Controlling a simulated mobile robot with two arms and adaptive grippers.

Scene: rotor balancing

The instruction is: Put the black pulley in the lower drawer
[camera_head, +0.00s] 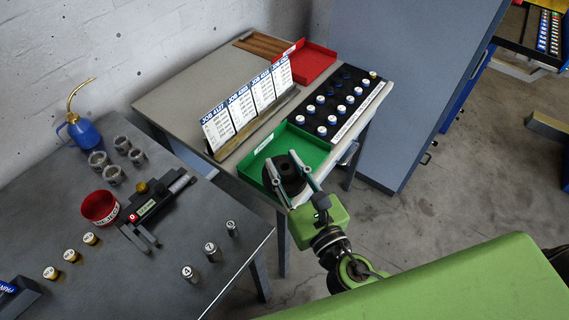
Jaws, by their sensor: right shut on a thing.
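The black pulley (286,175) is a dark round piece at the front corner of the green tray (309,146). My right gripper (288,169) is shut on the pulley, its two fingers lying across it. I cannot tell whether the pulley touches the tray floor or is held just above it. My left gripper is out of view. No open drawer shows; a grey-blue cabinet (405,75) stands to the right, with small dark handles on its edge. I cannot pick out the lower drawer.
Job cards (247,106) stand behind the green tray. A black rack (345,104) of capped vials and a red tray (309,66) lie beyond. The dark table (160,255) holds a red bowl (99,207), cups and weights. Floor is clear at right.

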